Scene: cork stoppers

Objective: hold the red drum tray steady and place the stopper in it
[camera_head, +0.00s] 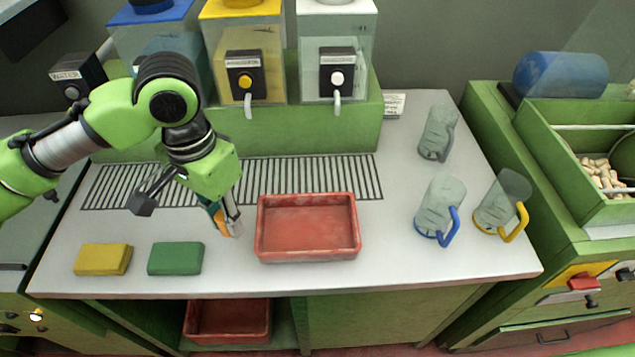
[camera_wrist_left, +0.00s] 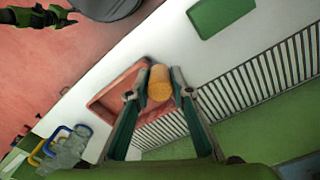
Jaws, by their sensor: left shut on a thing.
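A red tray (camera_head: 308,255) sits on the pale counter, empty in the head view; it also shows in the left wrist view (camera_wrist_left: 105,98). My left gripper (camera_head: 229,226) is just left of the tray, low over the counter. It is shut on a tan cork stopper (camera_wrist_left: 160,83), whose orange side shows between the fingers in the head view (camera_head: 218,217). In the left wrist view the stopper overlaps the tray's edge; its height above the counter is unclear. A green and black arm end, apparently my right gripper (camera_wrist_left: 62,15), is far from the tray, its fingers too small to read.
Yellow (camera_head: 103,259) and green (camera_head: 176,258) blocks lie left of the tray. Several clear mugs (camera_head: 440,208) stand to the right. Dispensers (camera_head: 245,60) stand behind a drip grate (camera_head: 330,177). A bin of corks (camera_head: 603,175) is at far right. Another red tray (camera_head: 228,338) sits on the shelf below.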

